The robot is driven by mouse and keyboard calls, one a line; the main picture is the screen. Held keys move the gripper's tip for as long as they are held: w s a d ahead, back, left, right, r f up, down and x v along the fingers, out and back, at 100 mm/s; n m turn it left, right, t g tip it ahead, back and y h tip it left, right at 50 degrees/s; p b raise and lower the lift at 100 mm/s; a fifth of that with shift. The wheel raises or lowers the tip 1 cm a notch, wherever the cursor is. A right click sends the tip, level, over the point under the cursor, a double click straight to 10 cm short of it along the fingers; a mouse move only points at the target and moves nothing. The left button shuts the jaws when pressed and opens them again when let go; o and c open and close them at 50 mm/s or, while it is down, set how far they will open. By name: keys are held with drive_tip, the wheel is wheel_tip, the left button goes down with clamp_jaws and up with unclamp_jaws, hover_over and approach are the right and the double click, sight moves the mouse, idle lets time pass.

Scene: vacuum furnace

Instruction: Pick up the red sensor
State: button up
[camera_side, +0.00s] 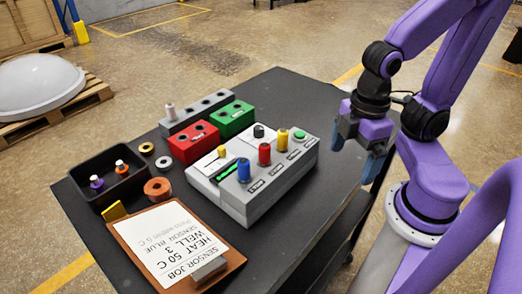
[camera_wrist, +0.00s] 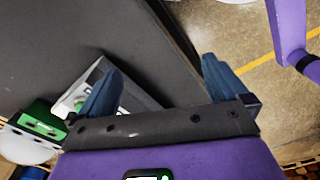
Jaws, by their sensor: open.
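The red sensor (camera_side: 264,155) stands upright in the grey console (camera_side: 254,205), between a blue sensor (camera_side: 243,171) and a yellow sensor (camera_side: 282,140). My gripper (camera_side: 369,168) is open and empty, well to the right of the console, near the table's right edge. In the wrist view the two blue-grey fingers (camera_wrist: 160,66) are spread wide with nothing between them. The red sensor is not visible in that view. Part of the grey console (camera_wrist: 88,80) shows beside the left finger.
The black table (camera_side: 150,140) also holds a red block (camera_side: 193,148), a green block (camera_side: 233,121), a grey rack (camera_side: 186,119), a black tray (camera_side: 103,190), several rings and a clipboard (camera_side: 170,245). The tabletop between console and gripper is clear.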

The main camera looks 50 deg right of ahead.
drive_tip(key=shift+c, duration=0.3)
drive_tip(key=c, duration=0.8)
drive_tip(key=shift+o, duration=0.2)
wheel_tip(320, 180, up, 18)
drive_tip(key=n, duration=0.7)
hover_over(265, 144)
wheel_tip(265, 144, down, 12)
drive_tip(key=shift+w+f, duration=0.1)
drive_tip(key=shift+w, duration=0.05)
drive_tip(key=shift+f, duration=2.7)
